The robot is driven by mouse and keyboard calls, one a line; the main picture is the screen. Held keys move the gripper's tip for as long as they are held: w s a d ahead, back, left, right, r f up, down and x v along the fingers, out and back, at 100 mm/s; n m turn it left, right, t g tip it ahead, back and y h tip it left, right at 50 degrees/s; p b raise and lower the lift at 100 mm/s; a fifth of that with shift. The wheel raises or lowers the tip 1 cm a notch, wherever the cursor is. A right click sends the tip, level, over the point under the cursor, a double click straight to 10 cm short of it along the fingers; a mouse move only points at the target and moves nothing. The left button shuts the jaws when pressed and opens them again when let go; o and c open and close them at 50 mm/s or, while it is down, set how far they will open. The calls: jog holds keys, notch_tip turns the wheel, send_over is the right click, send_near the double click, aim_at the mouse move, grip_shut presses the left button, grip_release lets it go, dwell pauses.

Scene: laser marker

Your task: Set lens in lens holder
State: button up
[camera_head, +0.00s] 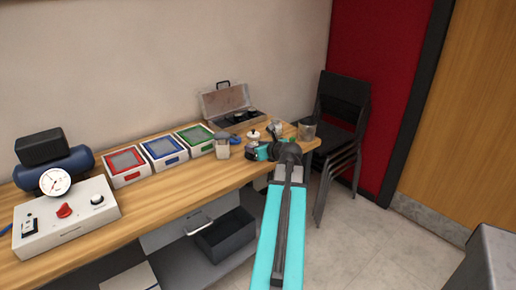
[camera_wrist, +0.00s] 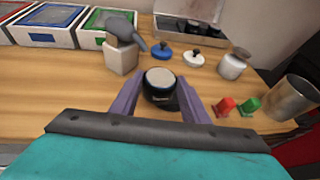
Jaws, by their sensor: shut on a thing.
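In the wrist view, my gripper (camera_wrist: 158,98) has its two purple fingers on either side of a short black lens (camera_wrist: 161,101) with a pale glass top, and is shut on it. The lens is roughly upright, low over the wooden table; I cannot tell whether it touches the wood. In the head view my gripper (camera_head: 262,152) is at the table's right end, and the lens is too small to make out. I cannot tell for sure which thing is the lens holder. An open metal case (camera_head: 232,101) with dark round things inside stands at the back.
A pale block (camera_wrist: 121,57) with a grey top stands left of the lens. Blue (camera_wrist: 161,51) and white (camera_wrist: 194,58) knobbed discs, a jar (camera_wrist: 231,66), red (camera_wrist: 225,106) and green (camera_wrist: 248,103) pieces and a metal cup (camera_wrist: 290,99) lie around. Framed boxes (camera_head: 163,149) line the wall.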

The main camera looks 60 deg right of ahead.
jog(key=shift+w+d+f, duration=0.1)
jog(key=shift+w+d, duration=0.25)
jog(key=shift+d, duration=0.35)
jog(key=shift+w+d+f, duration=0.1)
jog(key=shift+w+d, duration=0.2)
jog(key=shift+d, duration=0.45)
jog(key=shift+w+d, duration=0.35)
jog(key=shift+d, duration=0.35)
jog(key=shift+w+d, duration=0.15)
jog(key=shift+d, duration=0.3)
jog(key=shift+f+p, duration=0.35)
jog(key=shift+f, duration=1.4)
jog(key=shift+f, duration=0.15)
jog(key=o, duration=1.1)
jog(key=shift+o, duration=0.2)
jog(key=shift+a, duration=0.1)
jog(key=v, duration=1.2)
jog(key=shift+r+b, duration=0.2)
jog(key=shift+b, duration=0.2)
